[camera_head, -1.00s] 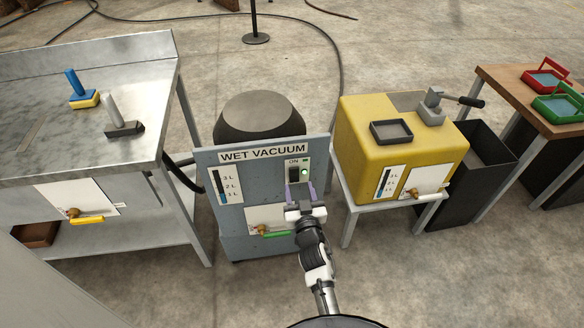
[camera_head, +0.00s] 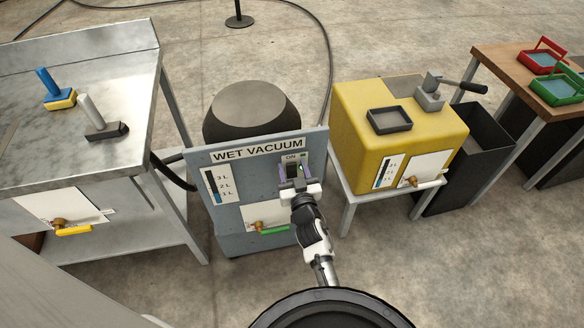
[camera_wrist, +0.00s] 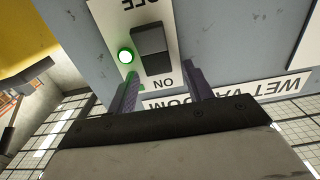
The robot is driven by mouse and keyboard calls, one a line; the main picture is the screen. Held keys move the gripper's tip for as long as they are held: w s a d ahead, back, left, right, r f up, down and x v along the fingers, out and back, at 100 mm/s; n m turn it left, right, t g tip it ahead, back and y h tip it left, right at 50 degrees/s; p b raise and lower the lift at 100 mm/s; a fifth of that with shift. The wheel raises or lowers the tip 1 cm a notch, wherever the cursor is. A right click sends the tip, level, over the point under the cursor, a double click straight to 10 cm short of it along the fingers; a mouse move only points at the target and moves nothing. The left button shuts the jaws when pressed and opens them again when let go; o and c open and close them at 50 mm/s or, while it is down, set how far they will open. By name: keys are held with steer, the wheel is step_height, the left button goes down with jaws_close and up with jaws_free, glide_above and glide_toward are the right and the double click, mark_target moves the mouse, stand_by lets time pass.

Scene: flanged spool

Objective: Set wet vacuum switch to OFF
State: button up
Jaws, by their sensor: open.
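The wet vacuum (camera_head: 232,178) is a blue-grey panel with a dark rounded tank (camera_head: 250,112) behind it. In the wrist view the picture is upside down, with ON nearer my gripper. A green lamp (camera_wrist: 126,56) beside the switch is lit. My gripper (camera_wrist: 164,82) is open, its two fingers on either side of the ON end of the plate. In the head view my gripper (camera_head: 295,172) is in front of the switch and hides most of it. I cannot tell whether the fingers touch the panel.
A green-handled valve (camera_head: 270,228) is low on the panel. A yellow tank (camera_head: 395,130) on a stand is close on the right. A metal table (camera_head: 75,150) with brushes is on the left. Dark bins (camera_head: 470,150) and a wooden table (camera_head: 520,75) are farther right.

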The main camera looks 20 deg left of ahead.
steer(key=c, duration=1)
steer(key=shift+f+b, duration=0.35)
steer(key=shift+b, duration=0.65)
steer(key=b, duration=0.1)
steer(key=t+y+b, duration=0.1)
steer(key=shift+s+d+f+b, duration=0.1)
steer(key=shift+d+f+b, duration=0.1)
steer(key=shift+f+b, duration=0.1)
steer(key=t+b, duration=0.1)
steer(key=b, duration=0.2)
steer(key=shift+s+f+y+b, duration=0.1)
steer(key=shift+s+y+b, duration=0.05)
steer(key=shift+y+b, duration=0.25)
steer(key=shift+s+t+b, duration=0.1)
steer(key=shift+t+b, duration=0.4)
steer(key=shift+b, duration=0.2)
steer(key=shift+y, duration=0.3)
steer(key=shift+r, duration=0.25)
